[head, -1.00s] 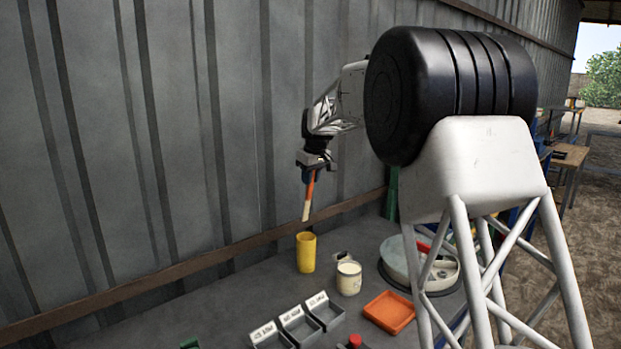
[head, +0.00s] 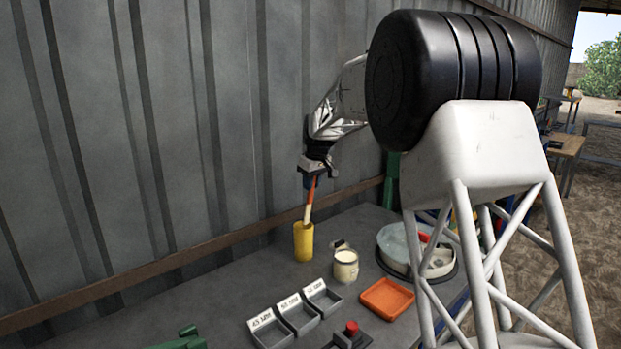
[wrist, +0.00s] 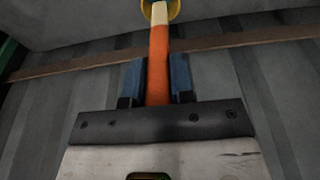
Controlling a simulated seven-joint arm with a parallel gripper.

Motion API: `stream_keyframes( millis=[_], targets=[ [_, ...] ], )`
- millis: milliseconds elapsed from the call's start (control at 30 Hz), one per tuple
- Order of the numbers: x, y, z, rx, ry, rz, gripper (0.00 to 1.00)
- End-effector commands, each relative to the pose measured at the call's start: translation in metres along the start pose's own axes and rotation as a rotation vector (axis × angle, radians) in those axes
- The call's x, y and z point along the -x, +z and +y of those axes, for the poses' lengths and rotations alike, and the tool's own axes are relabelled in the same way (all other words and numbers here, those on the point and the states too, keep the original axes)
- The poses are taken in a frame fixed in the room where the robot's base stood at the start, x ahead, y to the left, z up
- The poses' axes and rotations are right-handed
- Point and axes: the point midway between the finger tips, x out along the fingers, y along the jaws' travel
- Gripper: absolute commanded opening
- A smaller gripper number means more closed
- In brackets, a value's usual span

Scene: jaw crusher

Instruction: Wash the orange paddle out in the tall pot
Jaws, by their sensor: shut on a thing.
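The orange paddle (head: 311,192) has an orange handle and a pale lower end. My gripper (head: 311,178) is shut on its handle and holds it nearly upright above the tall yellow pot (head: 303,243). The paddle's pale end reaches the pot's mouth, and its tip is hidden there. In the wrist view the orange handle (wrist: 159,62) lies between the blue fingers of my gripper (wrist: 158,80). The pale end overlaps the yellow rim of the pot (wrist: 174,9) at the top edge. How deep the tip is inside cannot be told.
A cream tin (head: 345,267) stands right of the pot. Several labelled grey trays (head: 298,315), an orange tray (head: 387,298) and a red button (head: 352,327) are nearer. A large pale round pan (head: 395,248) is at right. A corrugated wall (head: 180,130) stands close behind.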

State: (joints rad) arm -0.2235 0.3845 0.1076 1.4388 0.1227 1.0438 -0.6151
Motion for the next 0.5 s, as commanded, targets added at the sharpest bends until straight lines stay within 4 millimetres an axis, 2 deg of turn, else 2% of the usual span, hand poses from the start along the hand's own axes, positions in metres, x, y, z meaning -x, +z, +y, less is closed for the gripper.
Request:
stream_keyframes(
  millis=[500],
  targets=[
    [-0.033, -0.001, 0.0, 0.001, 0.0, 0.0, 0.0]
  ],
)
